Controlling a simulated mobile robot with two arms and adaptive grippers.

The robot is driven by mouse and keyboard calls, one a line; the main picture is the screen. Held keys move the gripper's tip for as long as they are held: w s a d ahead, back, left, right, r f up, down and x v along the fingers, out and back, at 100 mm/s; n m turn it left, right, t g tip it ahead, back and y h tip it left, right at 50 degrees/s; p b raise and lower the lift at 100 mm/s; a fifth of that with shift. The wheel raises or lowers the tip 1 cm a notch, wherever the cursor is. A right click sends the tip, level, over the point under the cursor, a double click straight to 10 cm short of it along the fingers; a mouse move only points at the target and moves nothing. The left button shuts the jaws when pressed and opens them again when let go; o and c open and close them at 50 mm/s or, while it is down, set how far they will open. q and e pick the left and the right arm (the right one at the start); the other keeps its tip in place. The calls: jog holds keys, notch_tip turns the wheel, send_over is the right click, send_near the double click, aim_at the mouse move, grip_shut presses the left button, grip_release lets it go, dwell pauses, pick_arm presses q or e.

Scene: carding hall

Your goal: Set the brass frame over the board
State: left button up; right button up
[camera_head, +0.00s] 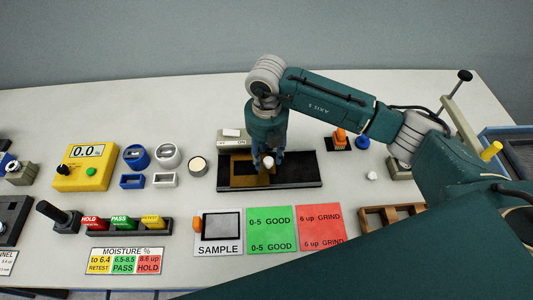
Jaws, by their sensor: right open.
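The brass frame (240,181) lies on the black board (300,183) at the middle of the table, over its left part. Whether it sits flat there I cannot tell. My right gripper (268,161) points down over the frame's right side, fingers open, with a small pale knob between or just behind them. The fingers and wrist hide part of the frame and board. My left gripper is not in view.
A yellow meter (85,168) and blue and white rings stand left. The SAMPLE card (219,248), green card (271,230) and red card (321,228) lie in front. An orange-handled tool (340,137) and a wooden rack (385,216) are right.

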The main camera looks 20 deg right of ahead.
notch_tip(320, 180, up, 12)
dwell(0.5)
dwell(0.4)
